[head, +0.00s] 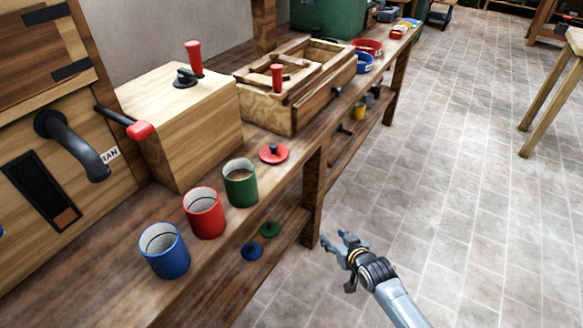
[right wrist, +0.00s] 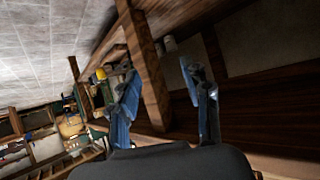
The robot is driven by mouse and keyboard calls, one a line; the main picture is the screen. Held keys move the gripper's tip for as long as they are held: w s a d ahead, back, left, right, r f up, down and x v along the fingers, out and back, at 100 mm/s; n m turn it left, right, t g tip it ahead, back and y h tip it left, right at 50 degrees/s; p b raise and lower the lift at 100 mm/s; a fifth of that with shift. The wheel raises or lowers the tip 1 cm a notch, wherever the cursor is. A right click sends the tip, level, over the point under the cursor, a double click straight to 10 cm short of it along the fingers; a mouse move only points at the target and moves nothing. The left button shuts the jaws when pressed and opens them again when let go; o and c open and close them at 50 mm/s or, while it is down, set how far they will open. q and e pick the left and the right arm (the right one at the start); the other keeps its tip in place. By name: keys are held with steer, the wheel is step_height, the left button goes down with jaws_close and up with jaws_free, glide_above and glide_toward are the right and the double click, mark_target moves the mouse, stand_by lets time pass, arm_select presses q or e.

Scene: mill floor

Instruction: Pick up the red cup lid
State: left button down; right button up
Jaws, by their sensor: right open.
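The red cup lid (head: 274,153), a flat disc with a dark knob, lies on the workbench top near its front edge, just beyond the green cup (head: 240,183). A red cup (head: 204,213) and a blue cup (head: 164,250) stand nearer, all uncovered. My right gripper (head: 337,242) is open and empty over the floor, in front of the bench and to the right of and below the lid in the picture. In the right wrist view its blue fingers (right wrist: 160,76) are spread apart with nothing between them. I do not make out the red lid there. My left gripper is out of view.
A green lid (head: 270,229) and a blue lid (head: 252,252) lie on the lower shelf. A wooden box with a red-handled crank (head: 190,120) and a wooden tray-like box (head: 290,85) stand behind the cups. A bench post (head: 314,190) rises near my gripper. Open floor lies to the right.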

steer(key=w+a+r+n+t+y+b, duration=0.1)
steer(key=w+a+r+b, duration=0.1)
steer(key=r, duration=0.4)
steer(key=w+a+r+t+y+b, duration=0.1)
steer(key=w+a+r+b, duration=0.15)
steer(key=r, duration=0.35)
steer(key=n+t+y+b, duration=0.2)
steer(key=y+b, duration=0.1)
steer(key=y, duration=0.1)
glide_toward(276, 148)
steer(key=b+x, duration=0.1)
steer(key=x, duration=0.4)
steer(key=shift+a+r, duration=0.1)
steer(key=shift+a, duration=0.2)
steer(key=shift+x, duration=0.8)
steer(key=b+x, duration=0.1)
steer(key=x, duration=0.2)
steer(key=shift+w+d, duration=0.1)
steer(key=shift+w, duration=0.15)
steer(key=shift+w+a, duration=0.25)
steer(key=shift+w, duration=0.2)
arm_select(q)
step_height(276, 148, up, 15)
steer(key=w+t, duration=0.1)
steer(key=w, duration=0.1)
arm_select(e)
jaws_close()
